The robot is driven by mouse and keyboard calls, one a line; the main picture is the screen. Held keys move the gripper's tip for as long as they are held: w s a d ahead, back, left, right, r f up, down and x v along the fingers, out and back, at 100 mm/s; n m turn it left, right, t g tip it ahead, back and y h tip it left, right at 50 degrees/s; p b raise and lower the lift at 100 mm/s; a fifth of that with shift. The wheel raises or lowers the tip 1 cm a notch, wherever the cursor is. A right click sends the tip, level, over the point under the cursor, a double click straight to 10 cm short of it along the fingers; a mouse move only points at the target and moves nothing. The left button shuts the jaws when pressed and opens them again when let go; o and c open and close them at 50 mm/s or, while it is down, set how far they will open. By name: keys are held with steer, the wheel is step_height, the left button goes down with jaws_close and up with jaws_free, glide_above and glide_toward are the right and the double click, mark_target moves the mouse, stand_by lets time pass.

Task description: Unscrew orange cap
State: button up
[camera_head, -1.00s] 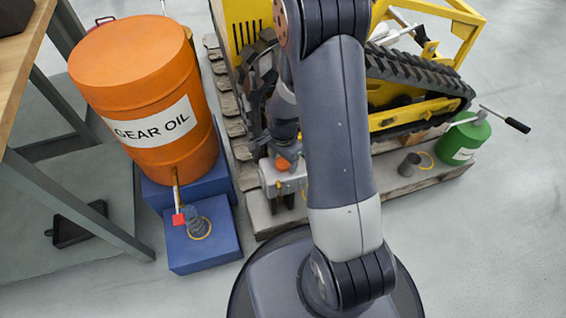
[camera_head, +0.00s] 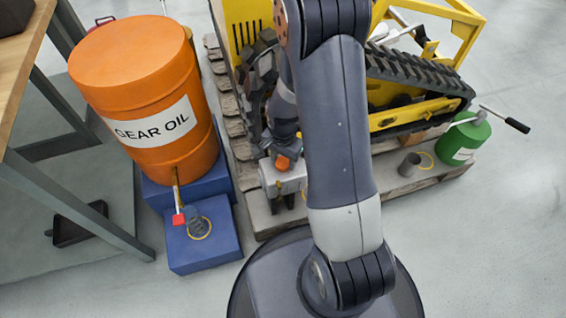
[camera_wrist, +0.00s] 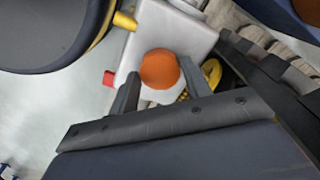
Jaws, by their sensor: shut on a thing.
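My gripper is shut on the cap, one finger on each side. The cap's underside is hidden, so I cannot tell whether its thread is still engaged. In the head view my arm hides part of the gripper and the tank's right side.
An orange gear oil drum (camera_head: 150,100) stands on blue blocks (camera_head: 205,245) at left, next to a table (camera_head: 22,60). A yellow tracked machine (camera_head: 400,95) sits on a wooden pallet (camera_head: 395,185). A green canister (camera_head: 463,140) stands at right. The right floor is clear.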

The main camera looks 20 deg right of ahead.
steer(key=n, duration=0.7)
steer(key=shift+n, duration=0.3)
steer(key=n, duration=0.7)
steer(key=shift+n, duration=1.3)
steer(key=n, duration=0.9)
steer(key=shift+n, duration=0.3)
